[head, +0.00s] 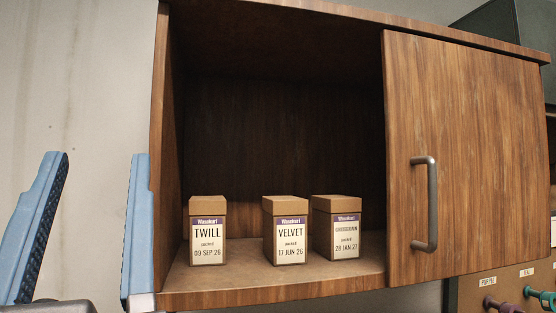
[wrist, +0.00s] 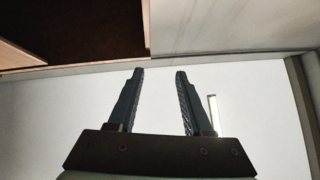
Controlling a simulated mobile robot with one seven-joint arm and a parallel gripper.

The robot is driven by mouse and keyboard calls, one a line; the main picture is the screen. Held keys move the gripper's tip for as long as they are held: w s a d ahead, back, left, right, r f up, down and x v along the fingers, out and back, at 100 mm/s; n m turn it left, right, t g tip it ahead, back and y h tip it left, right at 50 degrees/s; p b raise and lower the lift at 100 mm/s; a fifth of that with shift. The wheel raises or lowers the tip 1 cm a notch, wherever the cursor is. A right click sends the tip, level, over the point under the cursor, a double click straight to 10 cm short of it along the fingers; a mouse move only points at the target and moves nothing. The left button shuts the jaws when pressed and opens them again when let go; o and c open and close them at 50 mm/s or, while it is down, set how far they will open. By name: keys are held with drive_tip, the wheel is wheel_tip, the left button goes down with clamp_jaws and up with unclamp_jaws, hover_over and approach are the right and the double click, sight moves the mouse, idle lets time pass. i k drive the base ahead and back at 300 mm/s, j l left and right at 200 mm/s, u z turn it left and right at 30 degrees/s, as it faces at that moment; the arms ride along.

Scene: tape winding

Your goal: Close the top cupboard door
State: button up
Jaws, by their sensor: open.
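The wooden top cupboard (head: 270,298) stands open on its left half, and its dark inside shows. Its wooden door (head: 480,150) covers the right half and carries a grey vertical bar handle (head: 431,205) near the door's left edge. My gripper (head: 97,160) is at the far left, left of the cupboard, with its two blue fingers wide apart and nothing between them. It is well away from the handle. In the wrist view my gripper (wrist: 159,72) is also open and empty; neither door nor handle can be made out there.
Three labelled boxes, TWILL (head: 208,230), VELVET (head: 285,230) and a third (head: 336,227), stand on the cupboard floor in the open half. Coloured spools (head: 537,295) sit on a labelled rack at the lower right. Plain wall (head: 70,80) lies behind my gripper.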

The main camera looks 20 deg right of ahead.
sight(467, 186)
drive_tip(key=z, duration=1.45)
drive_tip(key=i+l, duration=0.2)
drive_tip(key=l, duration=0.2)
drive_tip(key=i+l+z, duration=0.1)
drive_tip(key=l, duration=0.25)
drive_tip(key=i, duration=0.1)
